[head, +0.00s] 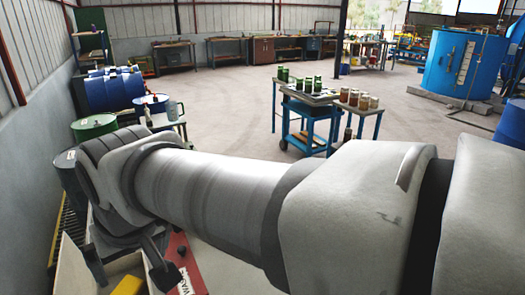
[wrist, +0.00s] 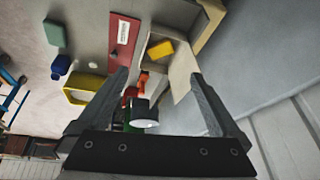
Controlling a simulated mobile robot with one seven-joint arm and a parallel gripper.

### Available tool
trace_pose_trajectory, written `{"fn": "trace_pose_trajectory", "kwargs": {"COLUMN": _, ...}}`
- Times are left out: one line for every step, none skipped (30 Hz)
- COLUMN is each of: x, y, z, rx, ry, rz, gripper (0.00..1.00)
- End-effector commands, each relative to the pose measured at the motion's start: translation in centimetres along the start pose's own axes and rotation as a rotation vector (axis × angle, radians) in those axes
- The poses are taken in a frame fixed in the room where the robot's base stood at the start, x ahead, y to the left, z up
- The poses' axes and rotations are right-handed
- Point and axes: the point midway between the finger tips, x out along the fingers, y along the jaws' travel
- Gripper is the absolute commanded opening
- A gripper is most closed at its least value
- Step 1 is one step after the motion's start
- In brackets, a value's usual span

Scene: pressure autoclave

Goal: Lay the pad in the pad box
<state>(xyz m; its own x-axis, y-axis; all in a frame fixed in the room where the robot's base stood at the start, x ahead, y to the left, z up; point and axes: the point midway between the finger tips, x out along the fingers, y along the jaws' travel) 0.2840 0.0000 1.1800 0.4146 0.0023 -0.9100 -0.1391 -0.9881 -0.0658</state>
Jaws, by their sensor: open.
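A yellow pad (wrist: 160,50) lies inside a pale open box (wrist: 181,72), seen beyond my fingertips in the wrist view. In the head view the yellow pad (head: 128,286) shows at the bottom left inside the box (head: 70,268), partly cut off by the frame. My gripper (wrist: 160,74) is open, with nothing between its fingers. The box and pad appear between and beyond the fingers, apart from them. A flat green piece (wrist: 55,32) lies at the upper left of the wrist view; I cannot tell whether it is another pad.
A red labelled panel (wrist: 123,40) lies beside the box. A yellow-rimmed tray (wrist: 84,88), a blue object (wrist: 60,67) and a white-topped dark cylinder (wrist: 144,113) are nearby. A grey wall (head: 35,160) stands at the left. A blue cart (head: 308,125) stands on open floor.

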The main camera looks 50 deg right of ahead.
Motion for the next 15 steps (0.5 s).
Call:
{"fn": "trace_pose_trajectory", "kwargs": {"x": -0.5, "y": 0.2, "z": 0.9, "rx": -0.034, "ry": 0.021, "rz": -0.001, "gripper": 1.0}}
{"fn": "trace_pose_trajectory", "kwargs": {"x": -0.7, "y": 0.2, "z": 1.4, "rx": -0.055, "ry": 0.03, "rz": -0.002, "gripper": 1.0}}
{"fn": "trace_pose_trajectory", "kwargs": {"x": -0.8, "y": 0.3, "z": 2.0, "rx": -0.08, "ry": 0.039, "rz": -0.002, "gripper": 1.0}}
{"fn": "trace_pose_trajectory", "kwargs": {"x": -1.0, "y": 0.4, "z": 2.3, "rx": -0.096, "ry": 0.046, "rz": -0.002, "gripper": 1.0}}
{"fn": "trace_pose_trajectory", "kwargs": {"x": -1.0, "y": 0.5, "z": 2.6, "rx": -0.111, "ry": 0.05, "rz": -0.002, "gripper": 1.0}}
{"fn": "trace_pose_trajectory", "kwargs": {"x": -1.1, "y": 0.5, "z": 3.0, "rx": -0.125, "ry": 0.056, "rz": -0.002, "gripper": 1.0}}
{"fn": "trace_pose_trajectory", "kwargs": {"x": -1.1, "y": 0.5, "z": 3.2, "rx": -0.136, "ry": 0.059, "rz": -0.002, "gripper": 1.0}}
{"fn": "trace_pose_trajectory", "kwargs": {"x": -1.2, "y": 0.6, "z": 3.3, "rx": -0.143, "ry": 0.062, "rz": -0.002, "gripper": 1.0}}
{"fn": "trace_pose_trajectory", "kwargs": {"x": -1.2, "y": 0.6, "z": 3.5, "rx": -0.15, "ry": 0.064, "rz": -0.002, "gripper": 1.0}}
{"fn": "trace_pose_trajectory", "kwargs": {"x": -1.2, "y": 0.6, "z": 3.6, "rx": -0.153, "ry": 0.065, "rz": -0.002, "gripper": 1.0}}
{"fn": "trace_pose_trajectory", "kwargs": {"x": -1.2, "y": 0.6, "z": 3.6, "rx": -0.156, "ry": 0.065, "rz": -0.002, "gripper": 1.0}}
{"fn": "trace_pose_trajectory", "kwargs": {"x": -1.2, "y": 0.6, "z": 3.6, "rx": -0.157, "ry": 0.065, "rz": -0.002, "gripper": 1.0}}
{"fn": "trace_pose_trajectory", "kwargs": {"x": -1.2, "y": 0.6, "z": 3.6, "rx": -0.158, "ry": 0.065, "rz": -0.002, "gripper": 1.0}}
{"fn": "trace_pose_trajectory", "kwargs": {"x": -1.2, "y": 0.6, "z": 3.6, "rx": -0.158, "ry": 0.065, "rz": -0.002, "gripper": 1.0}}
{"fn": "trace_pose_trajectory", "kwargs": {"x": -1.2, "y": 0.6, "z": 3.6, "rx": -0.157, "ry": 0.065, "rz": -0.002, "gripper": 1.0}}
